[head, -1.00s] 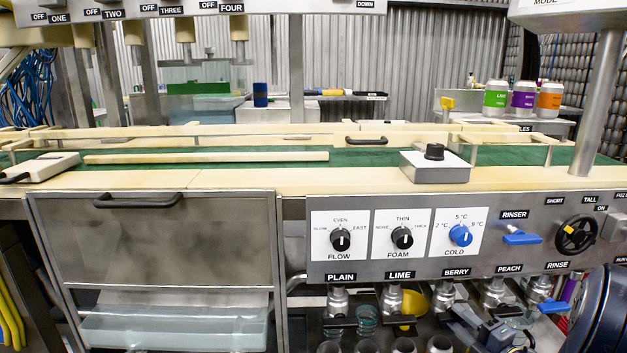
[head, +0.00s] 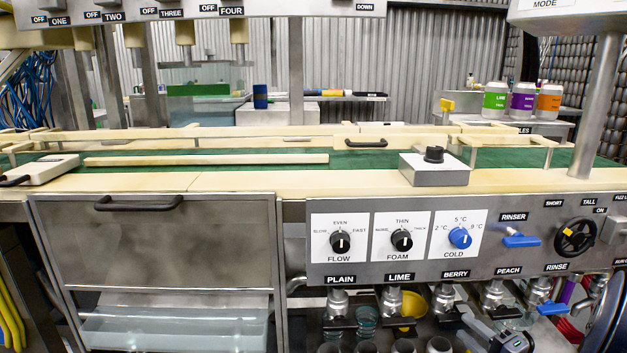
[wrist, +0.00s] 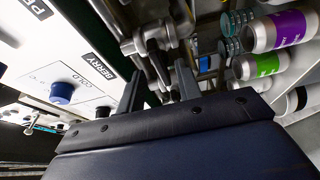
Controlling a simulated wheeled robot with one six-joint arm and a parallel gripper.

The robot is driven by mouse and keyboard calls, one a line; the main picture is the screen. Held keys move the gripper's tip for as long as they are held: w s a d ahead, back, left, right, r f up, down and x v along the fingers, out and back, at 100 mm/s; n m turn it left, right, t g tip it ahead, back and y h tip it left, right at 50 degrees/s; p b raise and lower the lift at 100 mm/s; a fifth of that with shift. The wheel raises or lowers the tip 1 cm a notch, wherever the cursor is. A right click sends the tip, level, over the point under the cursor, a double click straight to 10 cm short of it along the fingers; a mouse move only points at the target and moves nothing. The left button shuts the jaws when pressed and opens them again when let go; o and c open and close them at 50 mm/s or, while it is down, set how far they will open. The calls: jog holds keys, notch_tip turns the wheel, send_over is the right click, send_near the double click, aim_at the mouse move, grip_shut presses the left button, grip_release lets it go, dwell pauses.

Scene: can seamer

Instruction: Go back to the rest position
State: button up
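My gripper (wrist: 157,86) shows in the wrist view with its two dark fingers apart and nothing held between them. It points at the metal taps under the front panel, near the BERRY label (wrist: 100,68). In the head view my gripper (head: 490,330) is low at the lower right, below the BERRY and PEACH labels, partly cut off by the frame edge. A blue COLD knob (head: 460,238) is on the panel above it and also shows in the wrist view (wrist: 62,92).
Taps (head: 391,300) hang under the panel close to my gripper, with several cans (head: 404,346) below. The wrist view shows a purple-labelled can (wrist: 282,31) and a green-labelled can (wrist: 262,65) at right. A green conveyor (head: 380,158) runs behind the panel.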

aim_at(459, 321)
jog(key=x, duration=0.5)
jog(key=shift+s, duration=0.1)
jog(key=shift+s+d+r+n+g+p, duration=0.15)
jog(key=shift+r+n+g+p, duration=0.15)
jog(key=shift+n+p, duration=0.45)
jog(key=n+g+h+p, duration=0.1)
jog(key=n, duration=0.2)
jog(key=shift+n+p, duration=0.25)
jog(key=shift+p, duration=0.05)
jog(key=shift+f+n+h, duration=0.1)
jog(key=shift+n+h, duration=0.3)
jog(key=shift+f, duration=0.1)
